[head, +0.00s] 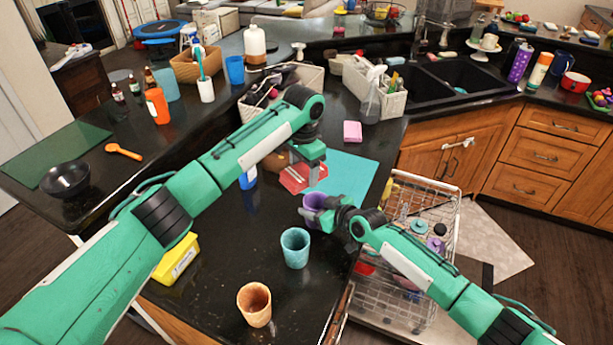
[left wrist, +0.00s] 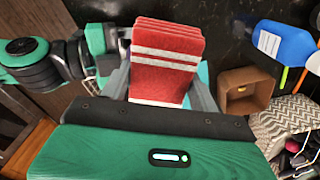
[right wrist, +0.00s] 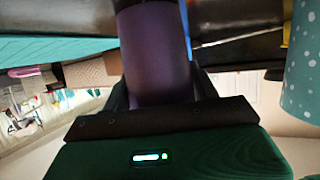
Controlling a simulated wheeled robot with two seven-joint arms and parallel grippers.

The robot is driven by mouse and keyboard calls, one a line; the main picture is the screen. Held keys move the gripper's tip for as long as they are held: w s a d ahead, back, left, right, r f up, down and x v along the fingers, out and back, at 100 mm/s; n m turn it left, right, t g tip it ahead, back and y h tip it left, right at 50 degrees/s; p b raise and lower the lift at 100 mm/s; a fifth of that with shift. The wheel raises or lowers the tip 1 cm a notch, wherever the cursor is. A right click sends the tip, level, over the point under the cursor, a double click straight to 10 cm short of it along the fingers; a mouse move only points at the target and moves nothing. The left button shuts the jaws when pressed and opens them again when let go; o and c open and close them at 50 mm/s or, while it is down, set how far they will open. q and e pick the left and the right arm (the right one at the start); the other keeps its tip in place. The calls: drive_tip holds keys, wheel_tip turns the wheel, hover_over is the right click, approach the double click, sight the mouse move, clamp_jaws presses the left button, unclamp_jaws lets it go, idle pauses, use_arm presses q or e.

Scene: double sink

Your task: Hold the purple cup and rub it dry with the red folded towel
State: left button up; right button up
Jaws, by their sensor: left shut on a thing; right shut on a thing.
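The purple cup (head: 314,203) is at the middle of the counter area in the head view, in my right gripper (head: 325,212). In the right wrist view the cup (right wrist: 155,55) fills the space between the fingers. The red folded towel (head: 298,178) with white stripes is in my left gripper (head: 308,168). In the left wrist view the towel (left wrist: 167,55) sits between both fingers. In the head view the towel is just above and left of the cup; I cannot tell whether they touch.
A teal speckled cup (head: 295,247) and an orange-brown cup (head: 254,304) stand on the dark counter in front. A teal mat (head: 349,175) lies behind my grippers. A wire dish rack (head: 400,190) is at the right. A pink sponge (head: 352,131) lies farther back.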

drive_tip(key=o, duration=1.1)
drive_tip(key=shift+o, duration=0.2)
drive_tip(key=v, duration=1.2)
